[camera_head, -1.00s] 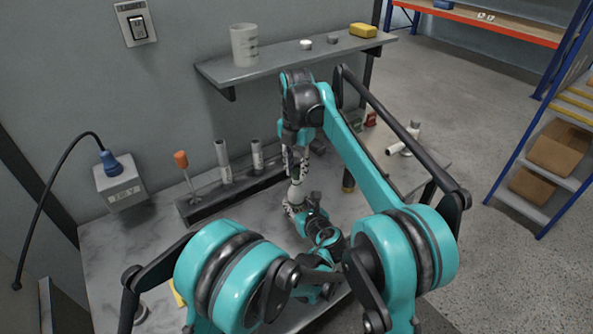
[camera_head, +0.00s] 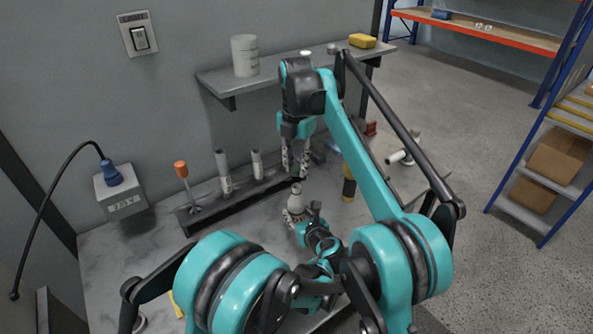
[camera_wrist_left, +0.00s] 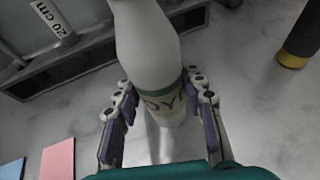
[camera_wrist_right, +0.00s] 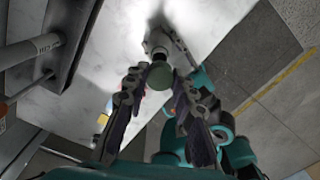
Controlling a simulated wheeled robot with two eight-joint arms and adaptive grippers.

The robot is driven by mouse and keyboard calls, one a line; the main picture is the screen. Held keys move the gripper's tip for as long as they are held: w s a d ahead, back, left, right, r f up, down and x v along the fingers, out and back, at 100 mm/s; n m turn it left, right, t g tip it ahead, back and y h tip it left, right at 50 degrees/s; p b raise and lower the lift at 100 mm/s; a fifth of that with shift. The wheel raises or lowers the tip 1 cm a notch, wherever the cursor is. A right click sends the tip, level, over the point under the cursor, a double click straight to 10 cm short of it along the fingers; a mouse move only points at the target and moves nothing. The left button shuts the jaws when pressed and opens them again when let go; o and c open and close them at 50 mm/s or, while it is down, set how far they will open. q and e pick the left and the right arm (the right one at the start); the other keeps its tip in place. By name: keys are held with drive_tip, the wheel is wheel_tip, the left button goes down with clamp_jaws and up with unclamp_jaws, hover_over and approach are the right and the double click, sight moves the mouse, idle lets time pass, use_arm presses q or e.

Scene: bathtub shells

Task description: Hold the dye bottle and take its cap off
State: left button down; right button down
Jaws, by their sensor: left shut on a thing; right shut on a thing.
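The dye bottle (camera_head: 295,203) is white and stands upright over the bench. My left gripper (camera_head: 293,215) is shut around its lower body. In the left wrist view the bottle (camera_wrist_left: 147,45) sits between both fingers, with part of its "DYE" label showing; its top is out of frame. My right gripper (camera_head: 296,172) is above the bottle, pointing down. In the right wrist view it is shut on the round green cap (camera_wrist_right: 159,77), which is apart from the bottle's neck (camera_wrist_right: 160,52). The neck looks dark and uncovered.
A rack (camera_head: 235,200) with upright tubes and an orange-handled tool stands behind, left of the bottle. A dark and yellow cylinder (camera_head: 349,185) stands close to its right. A wall shelf (camera_head: 222,80) holds a white beaker (camera_head: 245,56). Bare bench (camera_head: 115,250) lies at left.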

use_arm(q)
drive_tip(key=c, duration=0.8)
unclamp_jaws()
drive_tip(key=shift+c, duration=0.2)
